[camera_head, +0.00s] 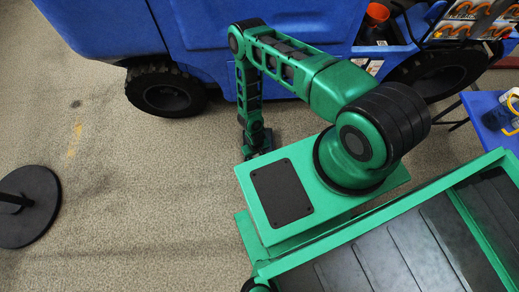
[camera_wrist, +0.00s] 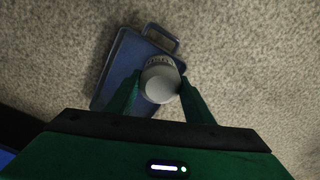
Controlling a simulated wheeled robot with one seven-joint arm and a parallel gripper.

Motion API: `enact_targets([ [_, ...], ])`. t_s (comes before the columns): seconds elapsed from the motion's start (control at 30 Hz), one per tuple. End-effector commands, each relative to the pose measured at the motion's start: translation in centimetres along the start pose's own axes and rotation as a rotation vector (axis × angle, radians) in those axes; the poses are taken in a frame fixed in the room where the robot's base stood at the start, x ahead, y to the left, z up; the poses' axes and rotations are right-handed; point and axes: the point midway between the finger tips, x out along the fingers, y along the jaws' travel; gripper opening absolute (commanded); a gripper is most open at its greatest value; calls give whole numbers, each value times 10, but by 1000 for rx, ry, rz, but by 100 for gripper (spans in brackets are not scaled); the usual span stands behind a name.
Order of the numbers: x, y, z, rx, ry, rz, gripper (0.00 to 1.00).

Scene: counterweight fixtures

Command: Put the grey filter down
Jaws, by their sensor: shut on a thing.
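The grey filter (camera_wrist: 160,86), a round canister seen from its end, is between the two fingers of my gripper (camera_wrist: 160,79) in the wrist view. The fingers are shut on its sides. Below it is a blue case (camera_wrist: 122,58) with a handle, lying on the carpet. I cannot tell whether the filter touches the case or hangs above it. In the head view my arm reaches down to the floor near the blue vehicle, and my gripper (camera_head: 254,148) is small there. The filter cannot be made out in that view.
A blue vehicle (camera_head: 110,28) with black wheels stands along the back. A round black base (camera_head: 27,205) is on the floor at the left. A blue table (camera_head: 490,118) with a yellow item is at the right. Open carpet (camera_head: 130,190) lies at the left and middle.

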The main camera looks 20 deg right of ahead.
Motion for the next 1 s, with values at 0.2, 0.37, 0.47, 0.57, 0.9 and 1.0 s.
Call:
enact_targets([
  [0.2, 26, 26, -36, 3, 2, 2, 11],
  [0.37, 44, 43, -61, 3, 3, 1, 11],
  [0.47, 53, 52, -73, 2, 2, 0, 11],
  [0.57, 58, 57, -82, 2, 1, 0, 11],
  [0.9, 87, 60, -84, 1, -1, 0, 11],
  [1.0, 96, 60, -85, 1, 0, 0, 11],
])
